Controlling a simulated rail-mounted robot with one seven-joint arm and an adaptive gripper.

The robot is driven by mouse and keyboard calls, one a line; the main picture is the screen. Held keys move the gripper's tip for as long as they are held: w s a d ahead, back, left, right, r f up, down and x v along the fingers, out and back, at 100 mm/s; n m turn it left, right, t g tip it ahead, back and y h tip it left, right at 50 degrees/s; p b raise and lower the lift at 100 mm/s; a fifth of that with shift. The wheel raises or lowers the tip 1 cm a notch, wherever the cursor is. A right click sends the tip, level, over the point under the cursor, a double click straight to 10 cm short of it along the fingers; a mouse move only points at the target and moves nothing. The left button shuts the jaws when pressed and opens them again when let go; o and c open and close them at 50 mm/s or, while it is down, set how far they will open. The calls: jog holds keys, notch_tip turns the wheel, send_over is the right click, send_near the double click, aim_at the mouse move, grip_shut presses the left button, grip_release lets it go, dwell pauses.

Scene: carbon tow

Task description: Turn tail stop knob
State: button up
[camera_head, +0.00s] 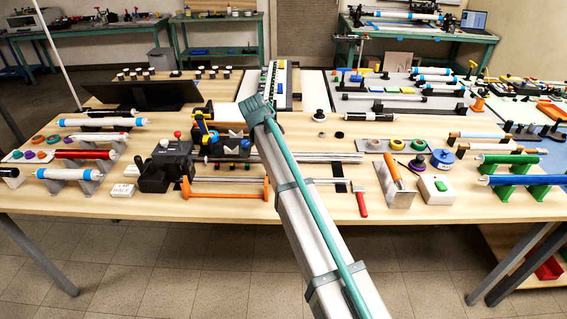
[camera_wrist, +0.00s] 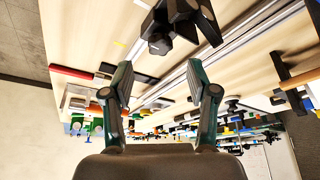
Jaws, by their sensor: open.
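My gripper (camera_wrist: 162,80) is open in the wrist view, with its two dark fingers apart and nothing between the tips. A black part with knob-like lobes (camera_wrist: 157,38) shows beyond the fingertips at the top of that view, beside long metal rails (camera_wrist: 232,45). I cannot tell for certain that it is the tail stop knob. It looks apart from both fingers. In the head view my arm reaches over the table to the middle, and it hides the fingers and part of the long rails (camera_head: 325,157).
A black machine with a red-topped lever (camera_head: 165,165) stands left of my arm, beside an orange-handled bar (camera_head: 226,188). A white button box (camera_head: 434,190) stands near the front edge.

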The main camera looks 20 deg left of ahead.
jog(key=v, duration=0.6)
jog(key=shift+r, duration=0.4)
jog(key=shift+s, duration=0.1)
